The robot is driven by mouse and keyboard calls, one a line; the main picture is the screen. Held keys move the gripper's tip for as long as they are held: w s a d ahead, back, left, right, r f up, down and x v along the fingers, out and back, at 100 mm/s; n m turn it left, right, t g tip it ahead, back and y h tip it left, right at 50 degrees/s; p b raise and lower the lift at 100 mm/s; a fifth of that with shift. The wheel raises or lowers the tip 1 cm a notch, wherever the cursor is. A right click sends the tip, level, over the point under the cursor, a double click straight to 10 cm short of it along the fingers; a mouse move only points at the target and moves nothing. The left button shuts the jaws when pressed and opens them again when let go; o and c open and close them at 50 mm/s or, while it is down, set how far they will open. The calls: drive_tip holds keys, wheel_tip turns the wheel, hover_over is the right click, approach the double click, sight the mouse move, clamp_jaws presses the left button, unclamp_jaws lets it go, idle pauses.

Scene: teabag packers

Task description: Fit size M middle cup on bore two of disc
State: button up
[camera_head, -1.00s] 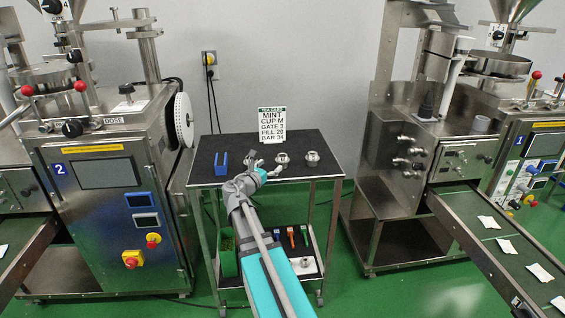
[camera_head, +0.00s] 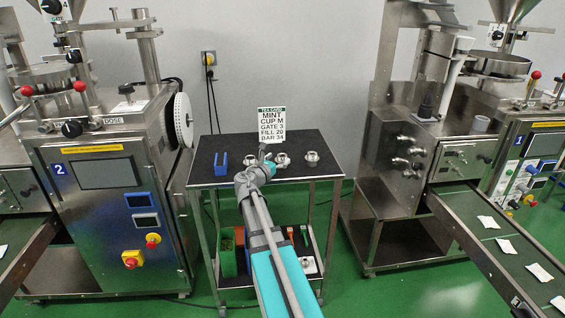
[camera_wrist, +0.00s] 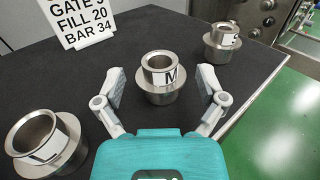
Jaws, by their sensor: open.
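The size M middle cup (camera_wrist: 159,95) is a stepped steel cup with a white label reading M, upright on the black cart top. In the head view the middle cup (camera_head: 283,159) is just right of my gripper (camera_head: 265,158). In the wrist view my gripper (camera_wrist: 161,80) is open, with one finger on each side of the M cup; contact is not visible. A larger steel cup (camera_wrist: 45,140) stands at left and a smaller labelled one (camera_wrist: 222,44) at right. I cannot make out bore two of the disc in any view.
A card (camera_head: 271,124) reading MINT, CUP M stands at the back of the cart (camera_head: 222,140). A blue forked holder (camera_head: 221,163) is at the cart's left. Packing machine 2 (camera_head: 105,170) stands left, another machine (camera_head: 400,150) right.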

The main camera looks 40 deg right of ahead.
drive_tip(key=shift+x, duration=1.4)
clamp_jaws()
